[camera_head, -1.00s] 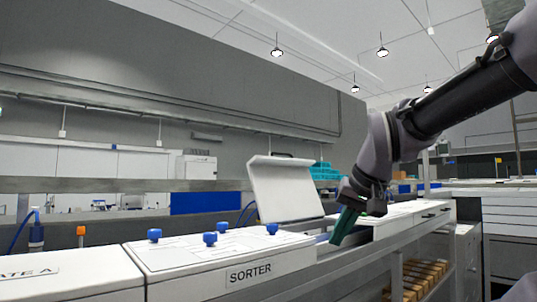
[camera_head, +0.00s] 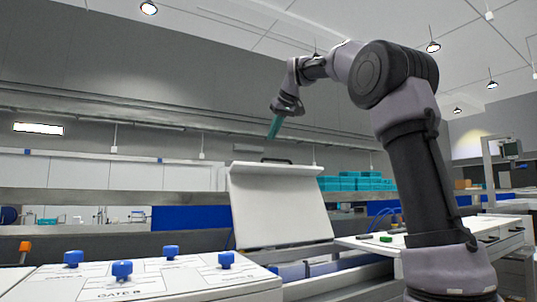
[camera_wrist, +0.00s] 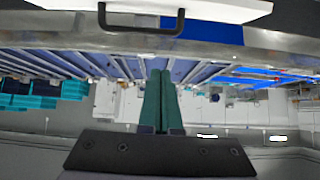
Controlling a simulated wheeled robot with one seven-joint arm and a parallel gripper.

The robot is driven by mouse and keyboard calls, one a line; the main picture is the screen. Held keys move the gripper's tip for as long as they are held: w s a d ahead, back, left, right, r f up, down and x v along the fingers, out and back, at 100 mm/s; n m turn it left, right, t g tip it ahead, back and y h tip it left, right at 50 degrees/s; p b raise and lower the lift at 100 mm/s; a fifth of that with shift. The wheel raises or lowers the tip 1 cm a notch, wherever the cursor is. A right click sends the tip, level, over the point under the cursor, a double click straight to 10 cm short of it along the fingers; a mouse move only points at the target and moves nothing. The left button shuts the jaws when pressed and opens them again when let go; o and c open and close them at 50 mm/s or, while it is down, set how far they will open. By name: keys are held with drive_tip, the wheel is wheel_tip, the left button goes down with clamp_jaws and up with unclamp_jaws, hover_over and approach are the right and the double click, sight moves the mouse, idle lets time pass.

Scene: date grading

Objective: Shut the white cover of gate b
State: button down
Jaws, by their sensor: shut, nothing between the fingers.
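The white cover (camera_head: 280,208) stands open and nearly upright, leaning back a little, behind the bench front in the head view. A dark handle (camera_head: 277,161) sits on its top edge. In the wrist view the white cover (camera_wrist: 225,8) shows at the top, with its handle (camera_wrist: 141,29) below its edge. My gripper (camera_head: 273,128) is above the cover's top edge, apart from it, with its teal fingers pointing down. In the wrist view my gripper (camera_wrist: 158,80) has its fingers together and empty, and the handle lies beyond the tips.
A white panel (camera_head: 200,278) with several blue knobs (camera_head: 122,270) and a partly legible gate label lies in front of the cover. A white worktop (camera_head: 365,245) with a green item (camera_head: 386,239) lies to the right. Teal crates (camera_head: 350,184) stand behind. The air around my gripper looks clear.

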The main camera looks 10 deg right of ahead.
drive_tip(key=shift+w+a+f, duration=0.2)
drive_tip(key=shift+w+f, duration=0.4)
drive_tip(key=shift+f, duration=0.55)
drive_tip(key=shift+w+a+f, duration=0.2)
drive_tip(key=shift+w+f, duration=0.4)
drive_tip(key=shift+f, duration=0.6)
drive_tip(key=shift+w+a+f, duration=0.2)
drive_tip(key=shift+w+f, duration=0.4)
drive_tip(key=shift+f, duration=0.55)
drive_tip(key=shift+s, duration=0.1)
